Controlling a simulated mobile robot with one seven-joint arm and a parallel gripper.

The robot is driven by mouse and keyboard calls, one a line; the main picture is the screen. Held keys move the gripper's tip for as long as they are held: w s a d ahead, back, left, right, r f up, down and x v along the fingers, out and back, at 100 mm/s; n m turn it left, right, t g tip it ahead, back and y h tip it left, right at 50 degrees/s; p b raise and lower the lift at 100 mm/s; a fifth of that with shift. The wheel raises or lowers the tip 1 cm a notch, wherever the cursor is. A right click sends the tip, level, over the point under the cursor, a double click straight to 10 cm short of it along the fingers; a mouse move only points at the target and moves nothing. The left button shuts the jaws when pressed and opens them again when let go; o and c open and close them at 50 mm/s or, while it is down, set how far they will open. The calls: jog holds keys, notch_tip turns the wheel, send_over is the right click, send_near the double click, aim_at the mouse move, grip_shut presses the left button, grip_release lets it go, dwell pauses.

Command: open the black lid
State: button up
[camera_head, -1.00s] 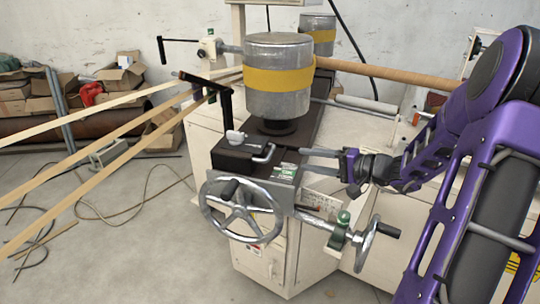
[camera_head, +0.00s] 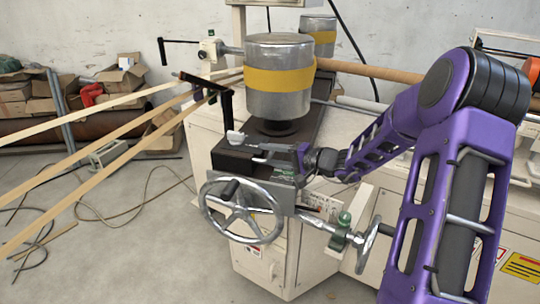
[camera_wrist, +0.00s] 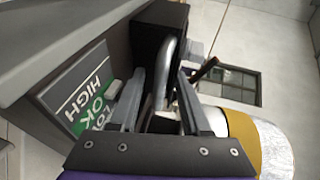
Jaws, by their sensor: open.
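The black lid (camera_head: 232,158) is the dark top of the box at the front end of the winder, below the metal cylinder. It appears closed. In the wrist view the lid (camera_wrist: 150,30) shows as a dark block beyond my fingers. Its bent grey metal handle (camera_wrist: 172,55) runs between my two open fingers, with a gap visible on the side of the right finger. My gripper (camera_head: 262,152) reaches over the lid from the right, and it also shows in the wrist view (camera_wrist: 160,78). In the head view my fingers largely hide the handle. Whether a finger touches it, I cannot tell.
A metal cylinder with a yellow band (camera_head: 279,78) stands just behind the lid. A black crank arm (camera_head: 225,105) rises to its left. A large handwheel (camera_head: 242,210) is in front below. A green label (camera_wrist: 88,95) lies beside my fingers.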

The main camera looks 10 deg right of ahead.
grip_shut()
dwell(1.3)
